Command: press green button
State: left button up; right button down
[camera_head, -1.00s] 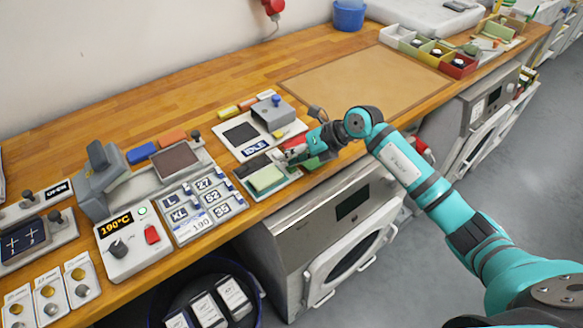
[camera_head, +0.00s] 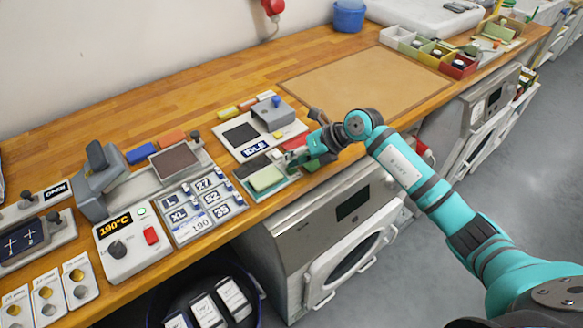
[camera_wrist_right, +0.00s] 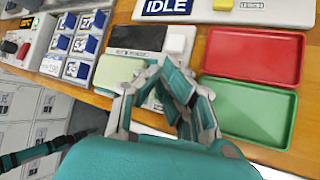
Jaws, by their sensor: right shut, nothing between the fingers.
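A small round green-ringed button (camera_head: 142,211) sits on the white control box (camera_head: 124,262), beside its "190°C" display, in the head view. My right gripper (camera_head: 290,157) is well to the right of that box, low over the front of the counter near a pale green pad (camera_head: 267,178). I cannot tell whether the tips touch anything. My left gripper is not in view.
The box also has a dark knob (camera_head: 118,249) and a red switch (camera_head: 151,235). A label tray (camera_head: 196,226) and an "IDLE" device (camera_head: 256,147) stand nearby. Red (camera_wrist_right: 256,55) and green (camera_wrist_right: 245,113) trays lie to the gripper's right. The brown mat (camera_head: 355,85) is clear.

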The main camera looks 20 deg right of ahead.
jog(key=shift+f, duration=0.2)
jog(key=shift+r, duration=0.1)
jog(key=shift+r+p, duration=0.6)
jog(key=shift+r, duration=0.25)
jog(key=shift+r+p, duration=1.9)
jog(key=shift+r, duration=0.65)
jog(key=shift+f, duration=0.1)
